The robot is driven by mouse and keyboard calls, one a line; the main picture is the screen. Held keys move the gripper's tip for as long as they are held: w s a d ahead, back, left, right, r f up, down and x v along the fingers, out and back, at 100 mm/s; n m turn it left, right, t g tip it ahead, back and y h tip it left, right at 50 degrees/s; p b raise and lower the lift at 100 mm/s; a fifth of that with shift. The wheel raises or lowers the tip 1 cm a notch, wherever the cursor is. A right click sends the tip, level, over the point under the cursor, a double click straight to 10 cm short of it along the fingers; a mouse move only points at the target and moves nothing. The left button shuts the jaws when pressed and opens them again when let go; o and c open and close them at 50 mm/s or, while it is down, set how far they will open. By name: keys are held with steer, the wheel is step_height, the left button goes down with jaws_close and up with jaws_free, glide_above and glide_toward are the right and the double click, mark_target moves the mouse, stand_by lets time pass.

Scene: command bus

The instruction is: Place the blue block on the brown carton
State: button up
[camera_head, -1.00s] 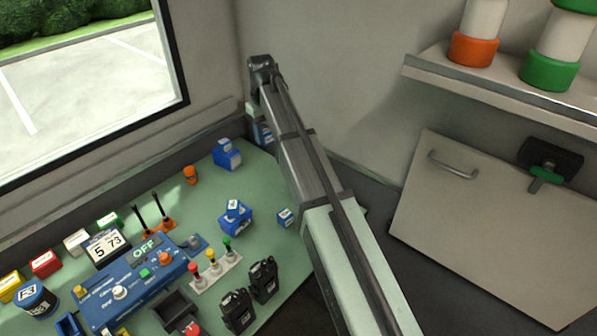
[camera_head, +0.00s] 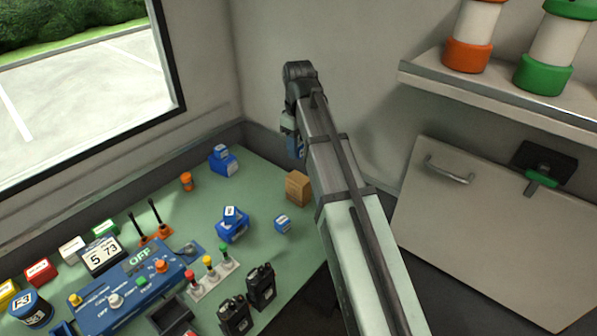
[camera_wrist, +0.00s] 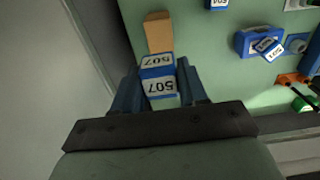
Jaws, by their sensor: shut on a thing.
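My gripper (camera_wrist: 158,85) is shut on a blue block (camera_wrist: 158,74) with a white label reading 507. In the head view, my gripper (camera_head: 293,138) is raised above the far right part of the green table, and the held block is mostly hidden by the arm. The brown carton (camera_head: 298,188) stands on the table near its right edge, partly beside my arm in the picture. In the wrist view, the carton (camera_wrist: 158,33) shows just beyond the held block; I cannot tell the height gap between them.
Another small blue block (camera_head: 283,224) lies on the table in front of the carton. Two blue containers (camera_head: 232,232) (camera_head: 226,167) with small blocks on top stand to its left. An orange cylinder (camera_head: 186,181) and a control panel (camera_head: 128,286) are further left. A wall shelf (camera_head: 500,95) is at right.

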mark_target(298, 178)
steer(key=shift+f, duration=4.2)
steer(key=shift+f, duration=0.15)
steer(key=o, duration=1.1)
steer(key=shift+c, duration=0.2)
step_height(298, 178, up, 12)
steer(key=shift+r, duration=0.15)
